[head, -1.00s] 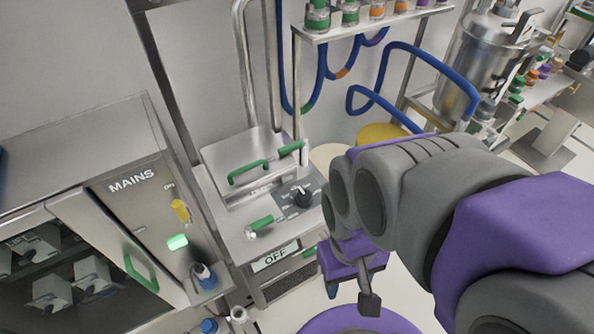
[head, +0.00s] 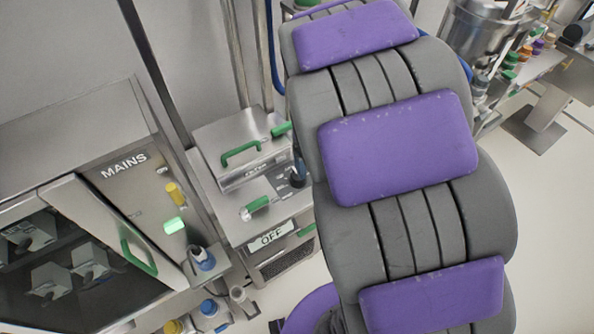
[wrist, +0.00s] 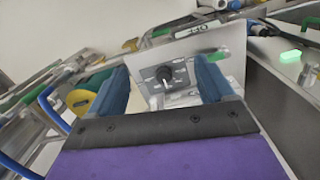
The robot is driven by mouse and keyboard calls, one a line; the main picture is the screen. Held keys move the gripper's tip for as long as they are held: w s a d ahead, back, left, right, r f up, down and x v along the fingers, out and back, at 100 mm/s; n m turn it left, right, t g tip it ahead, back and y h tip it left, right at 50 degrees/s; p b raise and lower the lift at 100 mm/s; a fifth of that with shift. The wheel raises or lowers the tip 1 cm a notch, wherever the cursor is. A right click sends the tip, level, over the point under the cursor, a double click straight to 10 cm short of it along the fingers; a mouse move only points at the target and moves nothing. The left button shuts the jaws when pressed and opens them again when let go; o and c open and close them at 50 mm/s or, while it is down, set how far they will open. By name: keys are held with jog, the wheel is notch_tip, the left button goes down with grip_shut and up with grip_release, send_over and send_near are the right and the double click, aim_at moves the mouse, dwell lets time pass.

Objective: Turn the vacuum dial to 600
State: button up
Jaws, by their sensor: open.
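The vacuum dial (wrist: 164,74), a black knob on a dark plate with pale markings, shows between my fingers in the wrist view. The markings are too small to read. In the head view the dial's dark panel (head: 283,189) is partly hidden behind my arm. My gripper (wrist: 160,64) is open, with one blue finger to each side of the dial in the picture. The fingers look apart from the knob, but I cannot tell the distance. In the head view my arm hides most of the gripper. The unit's display (head: 271,238) reads OFF.
Green handles (head: 241,152) stick up from the steel unit beside the dial. A MAINS cabinet (head: 125,165) with a yellow switch and lit green lamp stands left. Bottles (head: 213,311) stand low in front. A metal vessel (head: 490,35) is at the back right.

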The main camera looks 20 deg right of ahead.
jog(key=w+d+f+n, duration=0.15)
jog(key=w+f, duration=0.25)
jog(key=w, duration=0.5)
jog(key=n, duration=0.2)
send_over(298, 178)
jog(key=w, duration=0.1)
notch_tip(298, 178, down, 6)
jog(key=shift+t, duration=0.4)
jog(key=f, duration=0.5)
jog(key=f+b, duration=0.1)
jog(key=f, duration=0.5)
jog(key=f+b, duration=0.1)
jog(key=f, duration=0.5)
jog(key=shift+w+d+f, duration=0.1)
jog(key=shift+w+d, duration=0.1)
jog(key=shift+d, duration=0.05)
jog(key=c, duration=1)
